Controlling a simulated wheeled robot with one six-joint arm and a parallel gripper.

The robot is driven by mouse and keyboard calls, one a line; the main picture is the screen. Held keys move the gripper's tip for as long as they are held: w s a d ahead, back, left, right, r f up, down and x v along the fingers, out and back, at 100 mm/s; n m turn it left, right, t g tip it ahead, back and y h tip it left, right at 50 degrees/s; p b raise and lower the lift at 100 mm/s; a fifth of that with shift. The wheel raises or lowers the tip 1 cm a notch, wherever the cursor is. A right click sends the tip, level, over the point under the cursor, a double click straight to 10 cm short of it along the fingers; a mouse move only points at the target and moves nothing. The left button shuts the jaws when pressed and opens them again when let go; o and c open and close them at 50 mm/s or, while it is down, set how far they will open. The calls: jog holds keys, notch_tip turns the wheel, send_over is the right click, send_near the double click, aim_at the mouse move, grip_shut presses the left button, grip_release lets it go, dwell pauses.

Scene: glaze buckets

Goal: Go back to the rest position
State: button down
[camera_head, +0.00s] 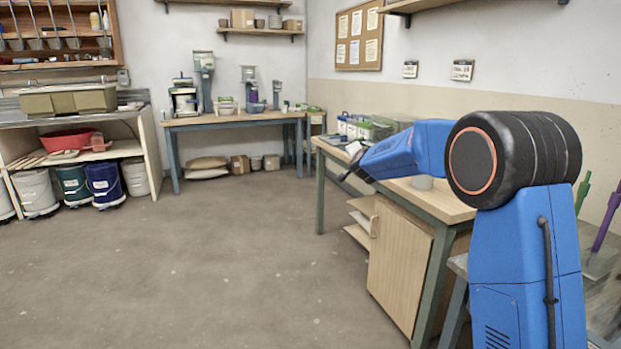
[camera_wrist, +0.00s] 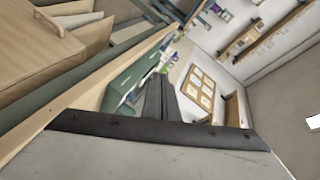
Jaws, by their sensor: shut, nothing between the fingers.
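My gripper (camera_wrist: 159,80) shows in the wrist view as dark fingers close together, with nothing between them. In the head view my blue arm reaches left from its black shoulder joint, above the wooden-topped workbench (camera_head: 447,203) at the right. A small dark part of my gripper (camera_head: 349,172) shows beyond the arm, at the left end of the bench; its fingertips are hard to make out. The wrist view is tilted, with the bench's wooden door (camera_wrist: 35,45) at the left.
A pinboard (camera_head: 358,37) hangs on the wall behind. Lidded buckets (camera_head: 103,184) stand under the left shelf. The middle floor (camera_head: 220,265) is clear.

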jog(key=s+d+r+n+g+y, duration=0.15)
jog(key=s+n, duration=0.25)
jog(key=s, duration=1.2)
jog(key=s+d+f+n+g+y, duration=0.1)
jog(key=s+d+n+g+y, duration=0.2)
jog(key=s, duration=1.3)
jog(key=s+d+f+n+g+h, duration=0.1)
jog(key=s+f, duration=0.4)
jog(key=s, duration=0.8)
jog(key=s+d+f+n+g+h, duration=0.2)
jog(key=s+d+f+g, duration=0.1)
jog(key=s, duration=1)
jog(key=s+d+f+n+g+h, duration=0.1)
jog(key=s+d+f+n+g, duration=0.1)
jog(key=s+f, duration=0.5)
jog(key=s+d, duration=0.1)
jog(key=s, duration=0.5)
jog(key=shift+d+f+n, duration=0.3)
jog(key=shift+d, duration=0.1)
